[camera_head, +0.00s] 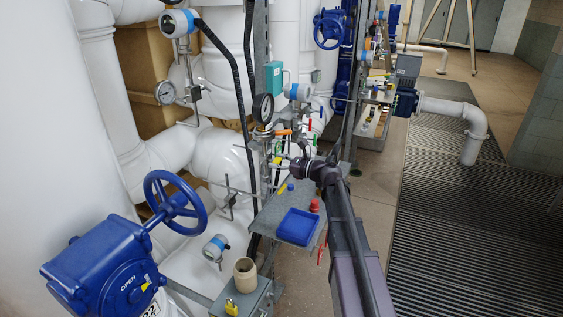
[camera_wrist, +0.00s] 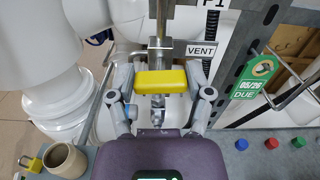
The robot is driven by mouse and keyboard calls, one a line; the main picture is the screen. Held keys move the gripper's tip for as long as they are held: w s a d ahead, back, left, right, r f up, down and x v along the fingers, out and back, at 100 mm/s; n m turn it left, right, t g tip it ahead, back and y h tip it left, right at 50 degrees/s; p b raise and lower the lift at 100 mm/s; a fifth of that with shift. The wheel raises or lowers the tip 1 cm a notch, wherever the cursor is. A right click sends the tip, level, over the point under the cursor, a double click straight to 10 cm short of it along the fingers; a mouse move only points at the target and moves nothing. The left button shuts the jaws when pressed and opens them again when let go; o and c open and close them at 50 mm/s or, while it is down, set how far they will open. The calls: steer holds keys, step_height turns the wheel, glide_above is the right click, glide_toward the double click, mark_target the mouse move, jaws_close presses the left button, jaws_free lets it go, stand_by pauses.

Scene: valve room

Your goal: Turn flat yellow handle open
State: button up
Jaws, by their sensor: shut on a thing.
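The flat yellow handle (camera_wrist: 160,80) lies crosswise in the middle of the wrist view, on a metal valve stem below a vertical pipe. A VENT label (camera_wrist: 201,50) is just right of the pipe. My gripper (camera_wrist: 163,90) has one finger at each end of the handle and is shut on it. In the head view my gripper (camera_head: 290,163) reaches in among the small valves and pipes below a round black gauge (camera_head: 263,108). The handle is too small there to make out clearly.
A grey post with a green tag (camera_wrist: 257,75) stands close on the right. Blue, red and green knobs (camera_wrist: 271,143) sit at lower right. A beige cup (camera_wrist: 65,160) is at lower left. Grated floor (camera_head: 450,220) at right is clear.

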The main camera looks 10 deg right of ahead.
steer(key=n, duration=0.3)
steer(key=shift+a+n, duration=0.2)
steer(key=shift+n, duration=0.2)
steer(key=n, duration=0.4)
steer(key=shift+s+f+n, duration=0.1)
steer(key=shift+s+n, duration=0.05)
steer(key=shift+n, duration=0.15)
steer(key=n, duration=0.4)
steer(key=shift+a+n, duration=0.1)
steer(key=shift+n, duration=0.2)
steer(key=n, duration=0.4)
steer(key=shift+f, duration=0.15)
steer(key=o, duration=1.1)
steer(key=shift+o, duration=0.2)
steer(key=v, duration=1.2)
